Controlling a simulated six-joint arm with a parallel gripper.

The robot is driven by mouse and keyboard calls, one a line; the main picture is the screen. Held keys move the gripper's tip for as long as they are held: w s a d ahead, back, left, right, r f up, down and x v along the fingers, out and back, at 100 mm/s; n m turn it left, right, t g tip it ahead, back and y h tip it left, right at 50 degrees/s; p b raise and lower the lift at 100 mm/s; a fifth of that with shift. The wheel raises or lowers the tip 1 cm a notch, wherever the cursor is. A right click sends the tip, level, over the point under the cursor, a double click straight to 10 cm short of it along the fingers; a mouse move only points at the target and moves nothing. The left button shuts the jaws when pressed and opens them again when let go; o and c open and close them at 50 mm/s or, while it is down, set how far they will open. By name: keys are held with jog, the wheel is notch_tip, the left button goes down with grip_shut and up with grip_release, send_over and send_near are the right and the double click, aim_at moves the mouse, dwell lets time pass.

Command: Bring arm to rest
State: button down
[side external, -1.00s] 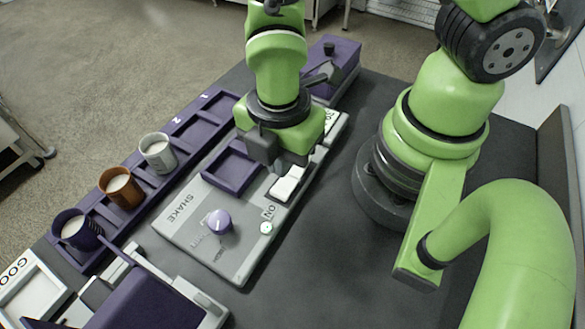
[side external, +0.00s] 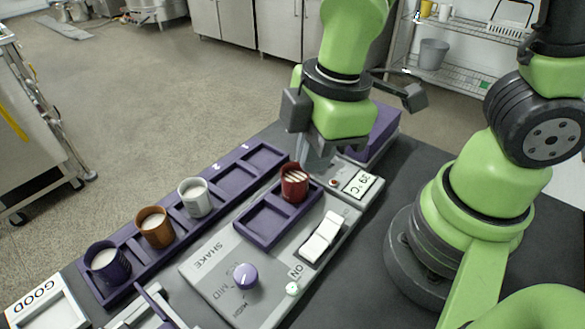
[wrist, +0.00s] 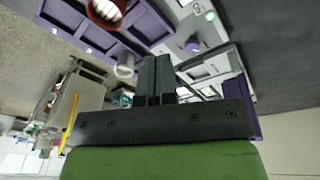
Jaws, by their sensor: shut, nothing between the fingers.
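My gripper (wrist: 155,62) is shut and empty, its two dark fingers side by side in the wrist view. In the side view my gripper hangs above the far end of the bench, apart from the mugs. A red mug (side external: 294,186) stands upright in the far compartment of the purple tray (side external: 262,232) on the shaker. The red mug also shows at the top of the wrist view (wrist: 103,17). A white mug (side external: 195,201), a brown mug (side external: 155,230) and a purple mug (side external: 107,264) stand in the long purple rack (side external: 226,180).
The grey shaker panel has a purple knob (side external: 246,276), a white rocker switch (side external: 323,238) and a round light (side external: 292,289). A purple box (side external: 375,133) stands behind my gripper. A GOOD tray (side external: 45,310) is at lower left.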

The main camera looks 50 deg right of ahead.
jog(key=s+d+r+m+t, duration=0.2)
jog(key=d+r+m, duration=0.1)
jog(key=r+m, duration=0.4)
jog(key=s+d+r+m+t+y, duration=0.1)
jog(key=s+d+r+m+t, duration=0.1)
jog(key=r+m, duration=0.5)
jog(key=shift+s+d+m+t, duration=0.3)
jog(key=shift+d+m+t, duration=0.5)
jog(key=shift+d+m, duration=0.3)
